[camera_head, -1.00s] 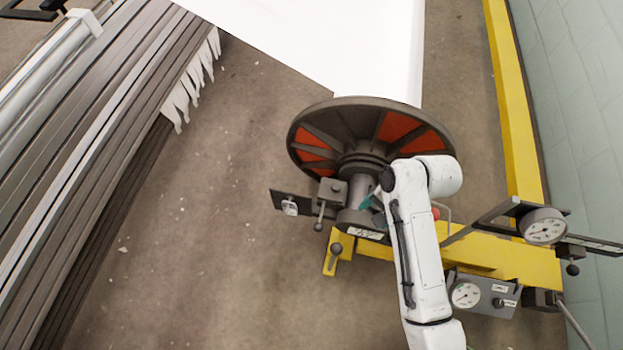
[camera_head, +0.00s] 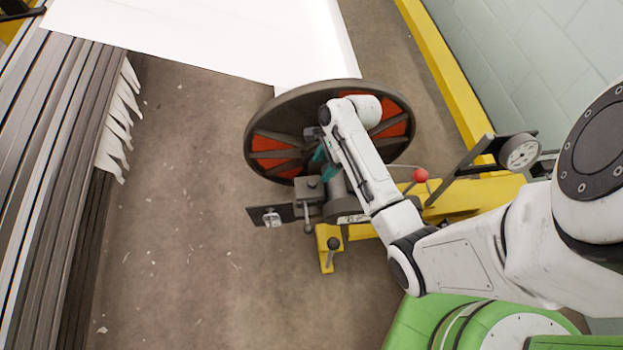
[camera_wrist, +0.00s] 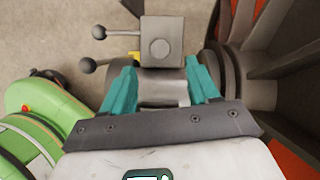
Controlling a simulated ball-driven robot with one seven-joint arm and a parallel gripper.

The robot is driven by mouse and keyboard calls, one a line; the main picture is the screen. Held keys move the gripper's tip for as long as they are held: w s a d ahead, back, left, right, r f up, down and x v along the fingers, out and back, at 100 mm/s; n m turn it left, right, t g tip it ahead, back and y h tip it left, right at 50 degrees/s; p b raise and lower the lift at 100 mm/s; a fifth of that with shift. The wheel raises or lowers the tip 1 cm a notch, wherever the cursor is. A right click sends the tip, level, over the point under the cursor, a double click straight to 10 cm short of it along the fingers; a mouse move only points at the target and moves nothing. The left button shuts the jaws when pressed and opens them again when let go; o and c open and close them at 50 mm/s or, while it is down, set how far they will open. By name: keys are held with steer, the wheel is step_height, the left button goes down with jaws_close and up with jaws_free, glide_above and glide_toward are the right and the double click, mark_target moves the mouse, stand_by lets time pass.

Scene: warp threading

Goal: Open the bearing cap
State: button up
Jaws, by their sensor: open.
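A grey block with a round boss, which looks like the bearing cap (camera_head: 308,188), sits at the near end of the beam shaft, below the big flanged wheel (camera_head: 262,130). In the wrist view the block (camera_wrist: 161,42) is just ahead of my fingertips. My gripper (camera_head: 322,166) is open, with teal fingers. In the wrist view the gripper (camera_wrist: 161,75) has one finger on each side of a grey shaft part, beyond which lies the block. I cannot tell if the fingers touch anything. My arm hides part of the wheel and shaft.
Ball-ended levers (camera_wrist: 88,65) stick out left of the block. A dark plate (camera_head: 270,215) juts left. A yellow stand (camera_head: 328,248), a red knob (camera_head: 420,175) and a dial gauge (camera_head: 520,151) are nearby. Open floor (camera_head: 190,220) lies left.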

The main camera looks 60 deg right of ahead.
mark_target(313, 182)
steer(key=b+x, duration=0.1)
steer(key=x, duration=0.6)
steer(key=shift+f+b, duration=0.2)
steer(key=shift+b, duration=0.2)
jaws_close()
